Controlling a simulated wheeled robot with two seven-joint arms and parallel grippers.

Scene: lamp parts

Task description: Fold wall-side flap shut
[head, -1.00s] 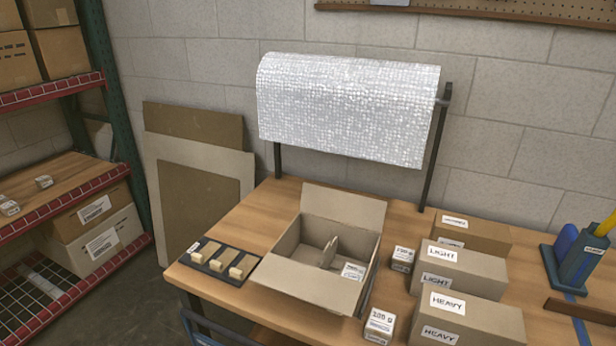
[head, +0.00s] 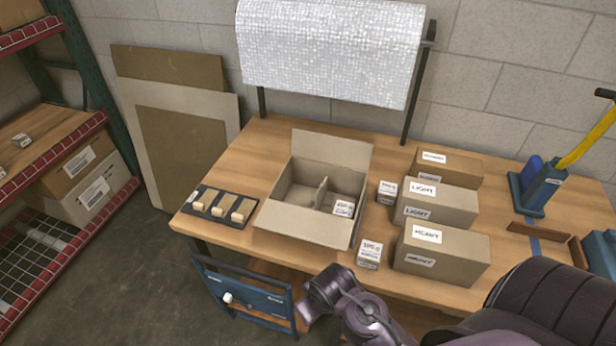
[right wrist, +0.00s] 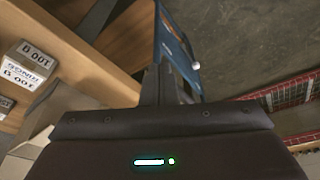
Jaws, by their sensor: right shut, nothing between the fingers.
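An open cardboard box (head: 304,228) stands on the workbench. Its wall-side flap (head: 332,149) stands up along the back edge, leaning slightly toward the wall. A cardboard divider (head: 319,192) is inside, and a small labelled block (head: 344,208) sits in the right part. My right arm comes in at the bottom right of the head view. Its gripper (head: 308,312) is below and in front of the bench edge, apart from the box. The right wrist view shows the gripper (right wrist: 170,85) shut and empty. My left gripper is not in view.
A dark tray (head: 186,209) with several tan pieces lies left of the box. Small weight boxes (head: 369,254) and cartons marked LIGHT (head: 440,207) and HEAVY (head: 445,260) stand to the right. A silvery bubble-wrap roll (head: 330,50) hangs behind.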

